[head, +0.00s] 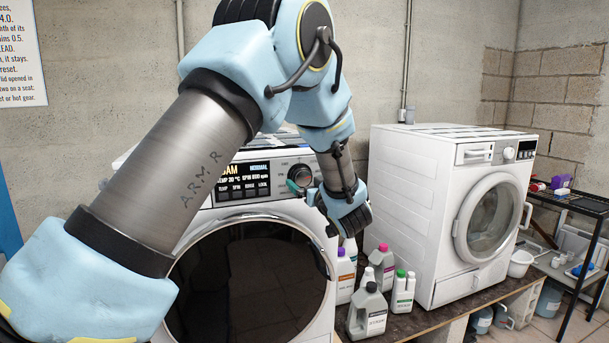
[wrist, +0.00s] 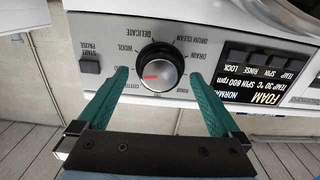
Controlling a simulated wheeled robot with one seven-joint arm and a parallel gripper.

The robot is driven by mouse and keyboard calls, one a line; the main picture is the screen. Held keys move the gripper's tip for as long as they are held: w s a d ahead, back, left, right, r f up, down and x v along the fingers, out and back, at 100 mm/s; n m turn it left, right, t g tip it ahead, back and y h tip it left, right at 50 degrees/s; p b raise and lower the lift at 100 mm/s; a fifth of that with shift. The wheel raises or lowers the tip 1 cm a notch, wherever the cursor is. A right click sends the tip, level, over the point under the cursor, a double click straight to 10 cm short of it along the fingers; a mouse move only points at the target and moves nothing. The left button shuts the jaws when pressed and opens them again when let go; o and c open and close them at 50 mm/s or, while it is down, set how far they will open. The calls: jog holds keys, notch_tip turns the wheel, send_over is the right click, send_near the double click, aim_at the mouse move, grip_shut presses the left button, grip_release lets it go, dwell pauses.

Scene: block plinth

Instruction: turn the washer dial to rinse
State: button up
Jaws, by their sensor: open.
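The washer dial (wrist: 155,72) is a black-ringed knob with a silver face and a red mark pointing left in the wrist view. Program words ring it, upside down there; a small word that seems to read rinse (wrist: 183,90) is at its lower right. The mark does not point at that word. My gripper (wrist: 158,74) is open, its teal fingers either side of the dial, with gaps visible. In the head view, the dial (head: 300,174) is at the panel's right, with my gripper (head: 302,190) close in front. The washer (head: 318,224) is partly hidden by my arm.
The display (wrist: 265,85) reads FOAM, NORMAL, 30 °C, 800 rpm. A start/pause button (wrist: 90,65) is beside the left finger in the wrist view. Several bottles (head: 367,310) stand right of the washer, below my wrist. A second white machine (head: 420,200) stands farther right.

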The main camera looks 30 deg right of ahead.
jog(key=shift+w+d, duration=0.1)
jog(key=shift+w, duration=0.95)
jog(key=c, duration=1.3)
